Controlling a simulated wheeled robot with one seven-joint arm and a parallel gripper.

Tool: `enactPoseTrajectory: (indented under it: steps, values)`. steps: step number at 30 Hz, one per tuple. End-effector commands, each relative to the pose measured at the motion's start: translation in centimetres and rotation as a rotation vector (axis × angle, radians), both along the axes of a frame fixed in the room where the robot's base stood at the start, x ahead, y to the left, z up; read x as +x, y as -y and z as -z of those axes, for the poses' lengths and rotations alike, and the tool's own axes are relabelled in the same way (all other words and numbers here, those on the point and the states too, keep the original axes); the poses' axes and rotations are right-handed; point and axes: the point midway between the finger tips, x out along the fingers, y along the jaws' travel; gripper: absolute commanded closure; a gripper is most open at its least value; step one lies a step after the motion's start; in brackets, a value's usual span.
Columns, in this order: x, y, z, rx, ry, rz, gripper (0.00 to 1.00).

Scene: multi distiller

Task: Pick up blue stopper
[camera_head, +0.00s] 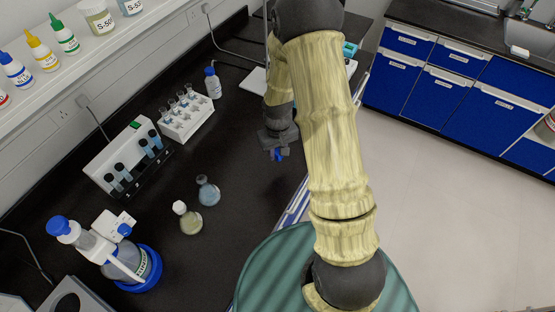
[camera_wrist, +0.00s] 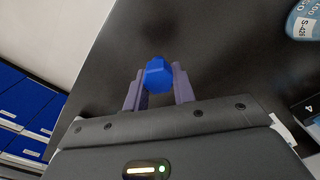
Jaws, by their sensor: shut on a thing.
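The blue stopper (camera_wrist: 158,75) is held between the two fingers of my gripper (camera_wrist: 158,92) in the wrist view. In the head view the stopper (camera_head: 279,155) shows as a small blue piece below my gripper (camera_head: 277,146), above the black bench. My gripper is shut on it. A second flask with yellowish liquid (camera_head: 187,219) has a white stopper (camera_head: 180,207).
A tube rack (camera_head: 187,120), a white block with dark-capped vials (camera_head: 122,165) and a blue-capped bottle (camera_head: 213,83) stand on the bench. A dispenser bottle with a blue base (camera_head: 130,265) is at lower left. Bench around the flasks is clear.

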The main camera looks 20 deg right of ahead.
Motion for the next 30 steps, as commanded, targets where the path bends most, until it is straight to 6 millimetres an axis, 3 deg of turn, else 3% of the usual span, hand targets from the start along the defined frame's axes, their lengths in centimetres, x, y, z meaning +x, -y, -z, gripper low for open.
enactPoseTrajectory:
  steps: [3,9,30]
  values:
    - [0.1,0.0,-1.8,0.001,0.004,0.001,0.95]
    - [0.0,0.0,-3.5,0.001,0.000,0.001,0.95]
    - [0.0,0.0,-3.6,0.000,-0.001,0.001,0.95]
